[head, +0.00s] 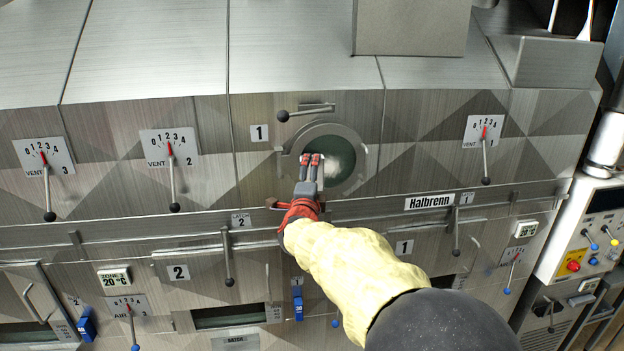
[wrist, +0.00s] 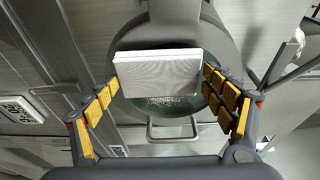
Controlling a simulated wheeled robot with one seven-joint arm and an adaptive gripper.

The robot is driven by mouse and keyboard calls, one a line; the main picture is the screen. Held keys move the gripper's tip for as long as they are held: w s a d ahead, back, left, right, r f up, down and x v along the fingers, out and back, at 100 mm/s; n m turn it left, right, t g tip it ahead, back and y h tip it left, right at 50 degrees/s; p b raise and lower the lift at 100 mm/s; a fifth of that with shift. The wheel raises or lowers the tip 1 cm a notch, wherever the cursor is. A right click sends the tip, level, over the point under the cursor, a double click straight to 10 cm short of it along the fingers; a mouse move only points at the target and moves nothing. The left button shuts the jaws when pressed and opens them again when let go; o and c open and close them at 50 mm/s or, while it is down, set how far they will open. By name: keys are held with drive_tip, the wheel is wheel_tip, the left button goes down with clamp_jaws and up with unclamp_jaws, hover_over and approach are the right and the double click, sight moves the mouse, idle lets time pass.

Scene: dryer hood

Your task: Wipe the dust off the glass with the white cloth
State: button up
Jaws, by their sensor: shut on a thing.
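The round glass (head: 345,158) sits in a metal ring on the dryer's front panel, below and right of a "1" label. A pale dusty patch shows on it right of my gripper (head: 312,160). In the wrist view, my gripper (wrist: 163,98) is shut on the white cloth (wrist: 158,72), a flat, block-like white pad between the yellow-padded fingers. The glass (wrist: 165,104) shows behind and below the cloth, with whitish specks on it. The cloth covers part of the glass. I cannot tell whether the cloth touches the glass. In the head view the cloth is hidden by my gripper.
A handle with a black knob (head: 283,116) juts out just above the ring. A long rail (head: 400,213) runs across the panel below the glass. Vent levers (head: 172,185) stick out at the left, and another lever (head: 485,160) at the right.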

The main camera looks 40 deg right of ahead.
sight(347, 168)
drive_tip(key=shift+w+d, duration=0.4)
drive_tip(key=shift+w, duration=0.25)
drive_tip(key=shift+b, duration=0.35)
drive_tip(key=shift+s+d+b, duration=0.55)
drive_tip(key=shift+d+b, duration=0.25)
drive_tip(key=shift+b, duration=0.2)
drive_tip(key=shift+s+d+b, duration=0.55)
drive_tip(key=shift+d+b, duration=0.2)
drive_tip(key=shift+b, duration=0.2)
drive_tip(key=shift+s+d+f+b, duration=0.2)
drive_tip(key=shift+s+d+b, duration=0.2)
drive_tip(key=shift+d+b, duration=0.55)
drive_tip(key=shift+s+d+r+b, duration=0.15)
drive_tip(key=shift+s+d+b, duration=0.35)
drive_tip(key=shift+b, duration=0.5)
drive_tip(key=d+b, duration=0.1)
drive_tip(key=s+d+b, duration=0.1)
drive_tip(key=b, duration=0.1)
drive_tip(key=shift+s+d, duration=0.15)
drive_tip(key=shift+d, duration=0.15)
drive_tip(key=shift+s+d+b, duration=0.15)
drive_tip(key=shift+d+b, duration=0.1)
drive_tip(key=shift+b, duration=0.3)
